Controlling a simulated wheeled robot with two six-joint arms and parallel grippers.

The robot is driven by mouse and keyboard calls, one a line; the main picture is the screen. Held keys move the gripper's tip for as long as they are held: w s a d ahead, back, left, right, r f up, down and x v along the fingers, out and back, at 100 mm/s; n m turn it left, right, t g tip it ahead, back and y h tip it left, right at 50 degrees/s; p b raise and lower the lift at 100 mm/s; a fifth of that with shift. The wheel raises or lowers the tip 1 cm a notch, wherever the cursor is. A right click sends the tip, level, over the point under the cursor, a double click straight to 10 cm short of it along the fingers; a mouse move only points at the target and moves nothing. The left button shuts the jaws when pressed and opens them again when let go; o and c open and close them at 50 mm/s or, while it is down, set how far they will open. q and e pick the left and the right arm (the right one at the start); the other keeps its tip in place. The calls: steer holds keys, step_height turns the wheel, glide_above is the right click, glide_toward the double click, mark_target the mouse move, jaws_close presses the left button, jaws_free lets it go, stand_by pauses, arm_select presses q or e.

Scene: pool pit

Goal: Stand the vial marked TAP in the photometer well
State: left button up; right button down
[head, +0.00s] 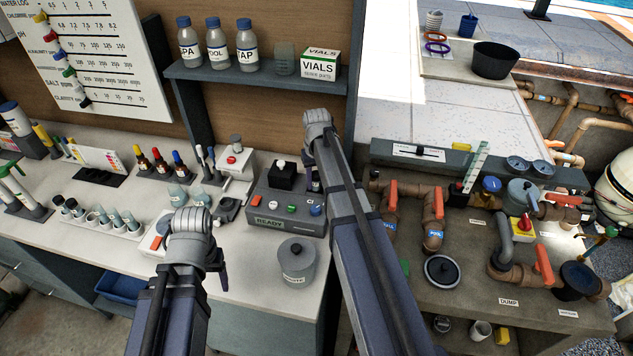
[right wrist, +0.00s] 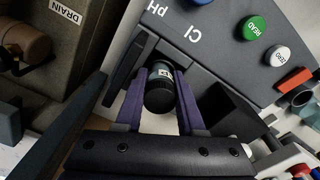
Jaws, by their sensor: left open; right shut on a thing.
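The photometer (head: 262,215), a dark grey box with a READY display and coloured buttons, stands on the counter; its panel (right wrist: 222,45) fills the upper right wrist view. My right gripper (head: 314,182) is at its back right corner, partly hidden by my arm. In the right wrist view, the purple fingers (right wrist: 160,98) are shut on a black-capped vial (right wrist: 159,97). The vial's label is too small to read. The vial is over or at the panel's edge by the Cl and pH marks; I cannot tell whether it is in the well. My left gripper (head: 218,275) is open at the counter's front.
A grey WASTE pot (head: 296,265) stands in front of the photometer. A rack of vials (head: 112,222) is at the left. Bottles marked SPA, POOL and TAP (head: 246,50) stand on the shelf above. Pipes and valves (head: 435,215) crowd the bench at right.

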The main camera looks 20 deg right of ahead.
mark_target(316, 175)
steer(key=shift+s+a+f, duration=0.25)
steer(key=shift+s+f, duration=0.1)
steer(key=shift+s, duration=0.15)
steer(key=c, duration=0.8)
jaws_free()
steer(key=shift+s, duration=0.1)
steer(key=o, duration=0.3)
steer(key=shift+a, duration=0.1)
steer(key=shift+o, duration=0.3)
steer(key=shift+w+d+r+p, duration=0.2)
steer(key=shift+w+r+p, duration=0.2)
steer(key=shift+r+p, duration=0.35)
steer(key=shift+w+r+p, duration=0.1)
steer(key=shift+r+p, duration=0.15)
steer(key=shift+p, duration=0.25)
steer(key=shift+r+p, duration=0.75)
steer(key=shift+r, duration=0.1)
steer(key=shift+w+d+r+p, duration=0.1)
steer(key=shift+d+r+p, duration=0.05)
steer(key=shift+r+p, duration=1.5)
